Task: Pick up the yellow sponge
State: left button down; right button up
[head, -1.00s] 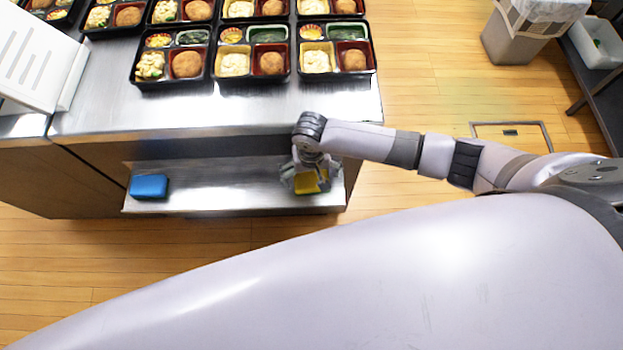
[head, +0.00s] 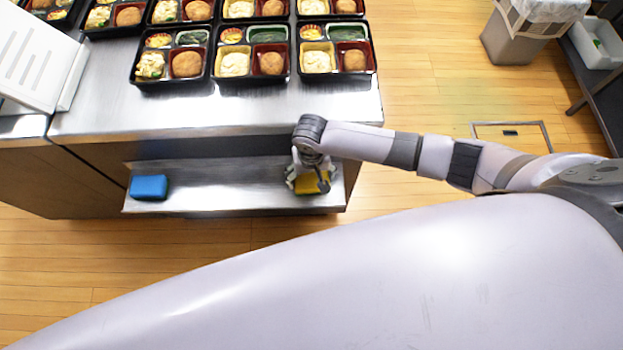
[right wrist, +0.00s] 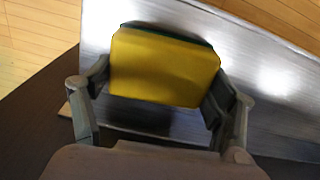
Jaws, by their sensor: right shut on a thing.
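The yellow sponge (head: 308,185) is at the right end of the low metal shelf, partly hidden by my right gripper (head: 308,182). In the right wrist view the yellow sponge (right wrist: 165,68) shows its broad yellow face and a thin dark green edge along its far side. The fingers of my right gripper (right wrist: 158,95) are on its left and right sides, shut on it. I cannot tell whether the sponge is clear of the shelf. My left gripper is not in view.
A blue sponge (head: 148,187) lies at the left end of the shelf (head: 225,185). Above the shelf is a steel counter (head: 240,112) with several filled bento trays (head: 253,77). The middle of the shelf is clear. A bin (head: 512,42) stands on the floor at the back right.

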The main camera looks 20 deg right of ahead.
notch_tip(320, 180, up, 20)
jog(key=p, duration=0.1)
dwell(0.6)
jog(key=o, duration=0.4)
jog(key=c, duration=0.5)
dwell(0.5)
notch_tip(320, 180, up, 6)
jog(key=n, duration=0.1)
send_over(311, 177)
jog(key=d, duration=0.4)
jog(key=s+d+r+n, duration=0.1)
jog(key=s+d+r, duration=0.2)
jog(key=r, duration=0.3)
jog(key=shift+d+r, duration=0.15)
jog(key=shift+r, duration=0.15)
